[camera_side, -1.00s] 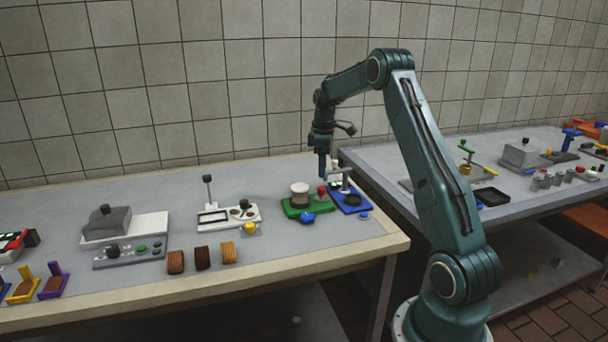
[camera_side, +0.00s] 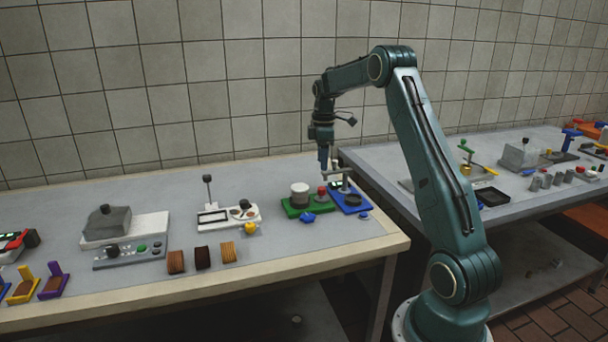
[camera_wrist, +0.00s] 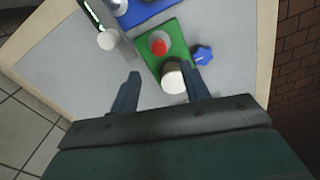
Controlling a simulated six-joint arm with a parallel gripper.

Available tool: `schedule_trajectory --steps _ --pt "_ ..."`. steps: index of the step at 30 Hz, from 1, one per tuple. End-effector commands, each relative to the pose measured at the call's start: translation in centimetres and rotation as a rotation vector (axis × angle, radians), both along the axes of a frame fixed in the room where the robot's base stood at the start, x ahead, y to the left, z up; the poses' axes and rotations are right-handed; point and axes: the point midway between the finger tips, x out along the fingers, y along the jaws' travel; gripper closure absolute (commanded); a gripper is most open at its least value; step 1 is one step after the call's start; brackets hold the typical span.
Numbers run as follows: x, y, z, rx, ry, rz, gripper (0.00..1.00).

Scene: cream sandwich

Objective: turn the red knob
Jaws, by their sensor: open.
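The red knob (camera_side: 322,190) stands on a green base plate (camera_side: 291,211) beside a wider dark-and-white round piece (camera_side: 299,193). In the wrist view the red knob (camera_wrist: 159,47) sits on the green plate (camera_wrist: 177,33), beyond the white-topped piece (camera_wrist: 173,79). My gripper (camera_side: 324,168) hangs above the plate with its fingers pointing down. In the wrist view my gripper (camera_wrist: 161,73) is open and empty, its two fingers apart. The red knob lies ahead of the fingertips, not between them. The right fingertip appears close to the white-topped piece; their height difference is unclear.
A blue star-shaped knob (camera_side: 307,218) lies in front of the green plate. A blue plate (camera_side: 355,208) with a post and crossbar adjoins it at the right. A white unit (camera_side: 230,222) stands to the left. The table front is clear near its right edge.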

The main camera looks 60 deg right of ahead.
Motion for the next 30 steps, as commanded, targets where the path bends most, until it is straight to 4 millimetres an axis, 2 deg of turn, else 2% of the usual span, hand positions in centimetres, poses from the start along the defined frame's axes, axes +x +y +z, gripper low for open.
schedule_trajectory --steps 12,18,24,30 --pt "0.1 -0.1 3.0 -0.002 -0.004 0.553 0.54" --pt "0.1 -0.1 4.1 -0.002 -0.004 0.758 0.54" --pt "0.0 -0.1 4.5 -0.002 -0.004 0.841 0.54" --pt "0.0 -0.1 4.4 -0.001 -0.004 0.846 0.54"
